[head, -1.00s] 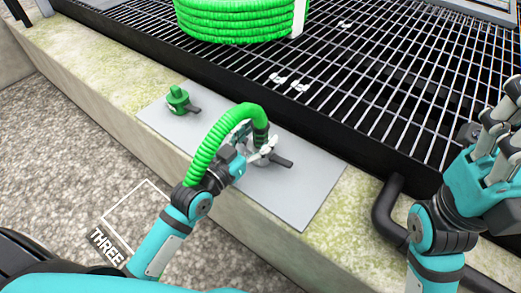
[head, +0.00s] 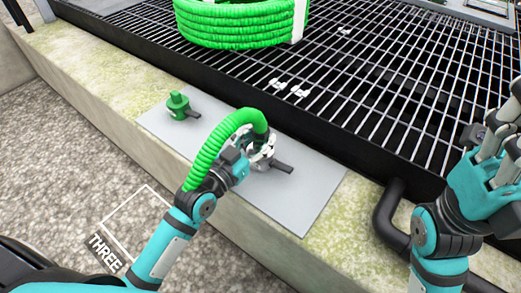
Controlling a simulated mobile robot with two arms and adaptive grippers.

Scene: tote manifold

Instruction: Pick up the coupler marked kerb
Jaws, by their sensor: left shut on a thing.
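A green ribbed hose (head: 222,140) arcs up from near my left wrist and comes down at a coupler, which is mostly hidden by the hose and fingers. My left gripper (head: 258,150) is shut on this coupler, at a fitting with a dark lever (head: 281,167) on the grey plate. No kerb marking is readable. My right gripper (head: 497,138) is at the right edge, partly cut off, away from the plate; its opening is unclear.
The grey plate (head: 300,205) lies on a mossy concrete kerb (head: 95,75). A green-capped fitting (head: 179,106) stands at its left end. Behind is a black metal grating (head: 385,85) with a coiled green hose (head: 240,25). A black pipe (head: 386,215) bends down at right.

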